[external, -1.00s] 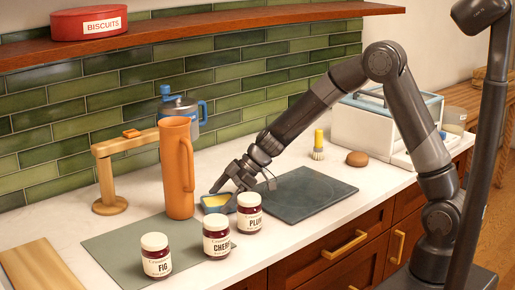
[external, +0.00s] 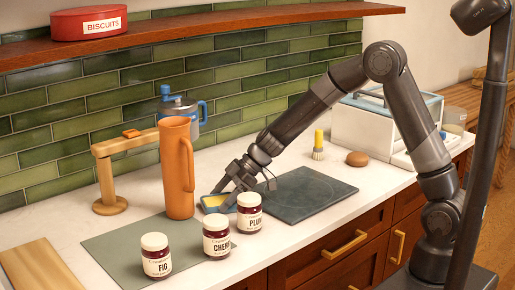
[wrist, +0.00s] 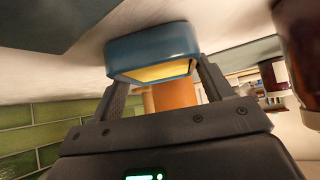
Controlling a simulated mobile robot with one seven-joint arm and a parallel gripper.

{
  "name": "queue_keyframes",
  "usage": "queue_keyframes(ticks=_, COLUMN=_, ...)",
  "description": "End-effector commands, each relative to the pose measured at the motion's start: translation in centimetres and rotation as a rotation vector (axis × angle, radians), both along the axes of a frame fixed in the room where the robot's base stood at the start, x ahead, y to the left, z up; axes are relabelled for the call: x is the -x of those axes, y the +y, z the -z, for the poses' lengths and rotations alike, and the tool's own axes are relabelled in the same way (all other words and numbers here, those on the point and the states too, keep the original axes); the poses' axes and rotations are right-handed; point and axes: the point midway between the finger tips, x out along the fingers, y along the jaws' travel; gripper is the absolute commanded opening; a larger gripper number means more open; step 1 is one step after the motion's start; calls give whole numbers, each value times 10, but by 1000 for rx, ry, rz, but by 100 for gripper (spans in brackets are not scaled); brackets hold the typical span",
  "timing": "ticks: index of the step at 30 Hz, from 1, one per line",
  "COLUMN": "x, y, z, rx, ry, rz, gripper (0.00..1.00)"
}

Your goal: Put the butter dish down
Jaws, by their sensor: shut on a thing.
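The butter dish (external: 212,203) is a small blue dish with yellow butter in it. It is at the counter's middle, just right of the orange pitcher (external: 177,168) and behind the plum jar (external: 249,213). My gripper (external: 230,190) reaches down to it from the right and is shut on it. In the wrist view the dish (wrist: 150,45) sits between my two fingers (wrist: 160,78), its blue side toward the pale counter. The fingers and the plum jar partly hide it in the external view. I cannot tell for sure whether its base touches the counter.
A cherry jar (external: 216,237) and a fig jar (external: 156,255) stand on the grey-green mat (external: 115,247). A dark slab (external: 300,198) lies right of the dish. A wooden stand (external: 106,180) and a blue-handled pot (external: 180,108) are behind. White counter shows between the mat and slab.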

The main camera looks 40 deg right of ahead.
Motion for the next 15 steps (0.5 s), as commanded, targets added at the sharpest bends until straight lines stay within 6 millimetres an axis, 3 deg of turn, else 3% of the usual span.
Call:
queue_keyframes(ticks=8, x=-1, y=0, z=-13, rx=-1, ry=-3, rz=0, gripper=31)
queue_keyframes(ticks=13, x=-1, y=0, z=-43, rx=-2, ry=-8, rz=-1, gripper=31)
queue_keyframes(ticks=15, x=-1, y=-16, z=-52, rx=-1, ry=-5, rz=6, gripper=31)
